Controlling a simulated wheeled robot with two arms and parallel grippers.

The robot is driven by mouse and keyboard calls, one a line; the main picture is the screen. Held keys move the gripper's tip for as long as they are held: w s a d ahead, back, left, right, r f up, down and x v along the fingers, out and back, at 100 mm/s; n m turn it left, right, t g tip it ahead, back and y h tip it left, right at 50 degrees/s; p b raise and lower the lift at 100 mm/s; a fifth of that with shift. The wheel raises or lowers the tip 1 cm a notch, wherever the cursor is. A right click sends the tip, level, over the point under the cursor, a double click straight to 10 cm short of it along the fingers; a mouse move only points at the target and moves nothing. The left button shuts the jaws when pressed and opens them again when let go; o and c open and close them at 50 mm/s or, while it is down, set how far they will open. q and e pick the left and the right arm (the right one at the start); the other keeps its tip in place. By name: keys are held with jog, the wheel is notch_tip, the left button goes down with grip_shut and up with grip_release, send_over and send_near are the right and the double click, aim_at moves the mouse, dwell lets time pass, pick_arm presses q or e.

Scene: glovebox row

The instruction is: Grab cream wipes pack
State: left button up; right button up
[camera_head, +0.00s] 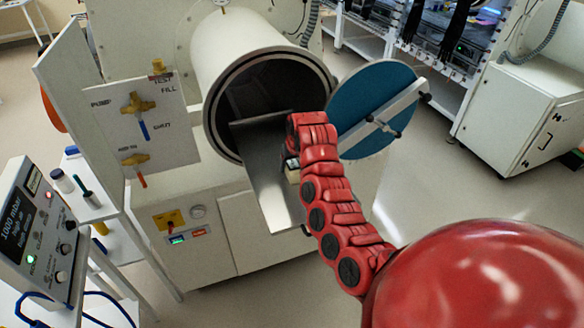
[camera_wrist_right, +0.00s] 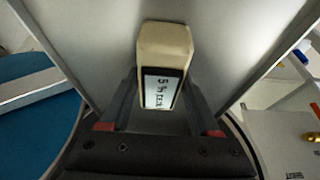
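The cream wipes pack (camera_wrist_right: 165,45) is a cream block with a dark-edged white label on its near end. It rests on the grey metal sliding tray (camera_head: 264,185) that extends from the round chamber. In the head view only a small cream part of the pack (camera_head: 294,177) shows beside my red right arm. My right gripper (camera_wrist_right: 162,98) is open, with one dark finger on each side of the pack's near end. Whether the fingers touch it, I cannot tell. My left gripper is in neither view.
The cylindrical chamber (camera_head: 235,45) stands open behind the tray. Its blue round door (camera_head: 365,90) is swung out right of my arm. A valve panel (camera_head: 145,120) is left of the chamber, and a pressure display unit (camera_head: 35,230) stands at far left.

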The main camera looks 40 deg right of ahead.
grip_shut()
